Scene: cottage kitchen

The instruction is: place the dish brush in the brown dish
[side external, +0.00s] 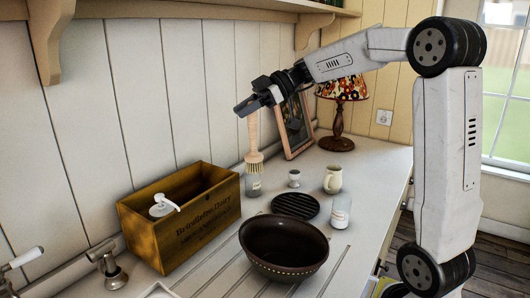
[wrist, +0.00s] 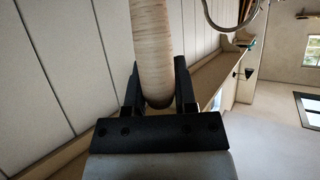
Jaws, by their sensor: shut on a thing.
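The dish brush (side external: 254,145) has a pale wooden handle and a bristle head pointing down. My gripper (side external: 247,106) is shut on the top of its handle and holds it upright above the counter, near the wall. In the wrist view the handle (wrist: 152,50) stands between the two dark fingers of my gripper (wrist: 158,88); the bristles are out of that view. The brown dish (side external: 284,247) is a dark round bowl with a dotted rim, on the counter nearer the camera. The part of its inside that shows looks empty. The brush is behind the dish and to its left, apart from it.
A wooden crate (side external: 187,233) with a white pump bottle (side external: 163,206) stands left of the dish. A black trivet (side external: 295,206), a glass jar (side external: 254,185), an egg cup (side external: 294,179), a cream jug (side external: 333,180) and a labelled bottle (side external: 340,212) stand around. A picture frame (side external: 294,127) and lamp (side external: 342,95) are behind.

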